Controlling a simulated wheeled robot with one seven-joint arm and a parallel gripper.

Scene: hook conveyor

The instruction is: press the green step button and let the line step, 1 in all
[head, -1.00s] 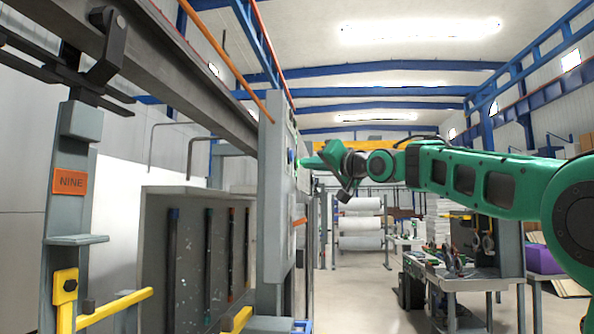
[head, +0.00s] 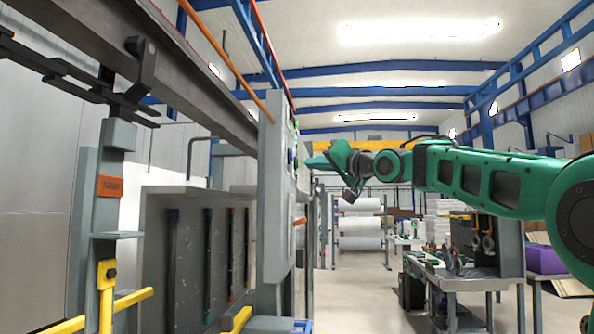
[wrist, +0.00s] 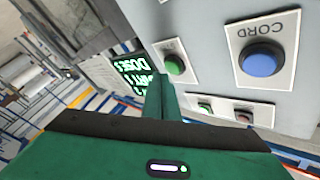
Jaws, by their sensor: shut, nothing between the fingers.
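The green button (wrist: 174,64) sits on a pale plate on the grey control panel (wrist: 215,15) in the wrist view. The panel stands nearly edge-on in the head view (head: 273,210). My gripper (wrist: 162,84) is shut and empty. Its tip shows just below the green button in the wrist view, with the button's face uncovered. In the head view my gripper (head: 311,161) is close to the panel's right side; I cannot tell any gap. A hanging carrier (head: 107,215) with an orange plate is under the overhead rail (head: 190,70) at left.
A large blue button (wrist: 262,61) labelled CORD is right of the green one. A dark screen (wrist: 132,72) with green text is partly hidden by my gripper. Smaller controls (wrist: 243,115) lie below. A workbench (head: 460,280) stands at right; the floor between is clear.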

